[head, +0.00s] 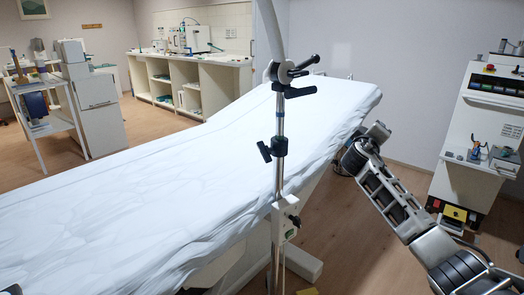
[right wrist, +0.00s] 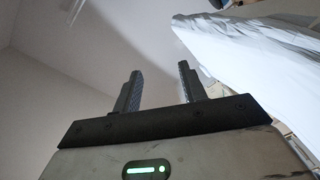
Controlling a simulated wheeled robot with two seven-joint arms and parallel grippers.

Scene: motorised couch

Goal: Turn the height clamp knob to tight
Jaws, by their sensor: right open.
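A metal pole (head: 280,125) stands upright at the near side of the couch (head: 130,195). A dark clamp (head: 280,147) with a black knob (head: 265,151) on its left sits midway up it. A white rail clamp (head: 284,222) with a dark knob (head: 294,220) is lower down. A black jointed clamp with a handle (head: 300,66) is at the top. No marking shows whether any knob is tight. My right gripper (head: 380,130) is right of the pole, apart from it. In the right wrist view my right gripper (right wrist: 160,88) is open and empty.
The couch under a white sheet fills the left and middle. A white equipment cabinet (head: 470,140) stands at the right. A white trolley (head: 55,110) and a shelf bench (head: 185,80) are at the back left.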

